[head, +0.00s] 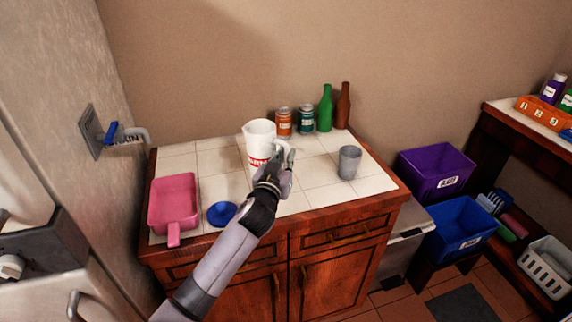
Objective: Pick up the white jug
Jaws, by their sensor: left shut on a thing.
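The white jug (259,139) has red markings low on its side and stands upright on, or just above, the tiled countertop (214,160); I cannot tell which. My left gripper (286,163) is at the jug's right front side, shut on what looks like its handle. The handle and the fingertips are mostly hidden by the gripper's own body. My right gripper is not in view.
A pink dustpan-like pan (174,199) and a blue disc (221,213) lie left of my arm. A grey cup (349,161) stands to the right. Cans (284,122), a green bottle (325,108) and a brown bottle (343,105) stand behind, near the wall.

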